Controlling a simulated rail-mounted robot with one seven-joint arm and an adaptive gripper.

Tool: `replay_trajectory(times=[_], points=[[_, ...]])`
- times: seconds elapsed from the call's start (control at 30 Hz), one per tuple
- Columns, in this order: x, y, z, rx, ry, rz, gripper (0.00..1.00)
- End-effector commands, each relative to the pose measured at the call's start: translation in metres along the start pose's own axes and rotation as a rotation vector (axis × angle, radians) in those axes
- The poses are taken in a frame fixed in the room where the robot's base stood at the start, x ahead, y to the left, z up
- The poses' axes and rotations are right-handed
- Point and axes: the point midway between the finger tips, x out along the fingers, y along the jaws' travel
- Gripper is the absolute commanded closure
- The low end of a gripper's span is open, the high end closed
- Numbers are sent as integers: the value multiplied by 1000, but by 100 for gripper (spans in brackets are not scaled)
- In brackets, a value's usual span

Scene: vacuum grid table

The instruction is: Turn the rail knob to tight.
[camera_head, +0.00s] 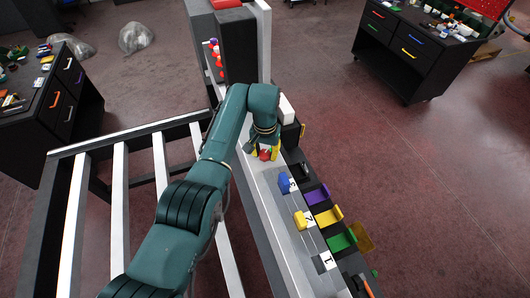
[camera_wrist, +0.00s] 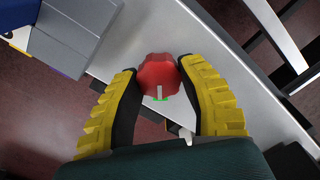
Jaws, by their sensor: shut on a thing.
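A red knob (camera_wrist: 158,76) with lobed edges sits on the light grey rail (camera_wrist: 228,74) in the wrist view. A pale pointer mark and a short green mark show at its near side. My gripper (camera_wrist: 155,74) has its yellow, ridged fingers on both sides of the knob, with the tips closed against it. In the head view the knob (camera_head: 265,155) is a small red spot beneath my gripper (camera_head: 264,153), partly hidden by the fingers. Any label for tight is too small or hidden to read.
Along the rail stand a blue block (camera_head: 285,183) and a yellow block (camera_head: 301,220). Purple (camera_head: 317,194), yellow (camera_head: 328,216) and green (camera_head: 341,241) bins line its right side. Dark table beams with white slats (camera_head: 119,200) lie to the left.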

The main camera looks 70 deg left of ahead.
Motion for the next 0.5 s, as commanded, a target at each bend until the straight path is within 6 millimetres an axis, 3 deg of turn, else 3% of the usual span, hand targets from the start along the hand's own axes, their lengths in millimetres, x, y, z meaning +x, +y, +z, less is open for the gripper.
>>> replay_trajectory(times=[0.03, 0.07, 0.2, 0.5], points=[[4, 0, 1, -1, -1, -2, 95], [4, 0, 1, -1, -1, -2, 57], [3, 0, 1, -1, -1, -1, 30], [0, 0, 0, -1, 1, 0, 29]])
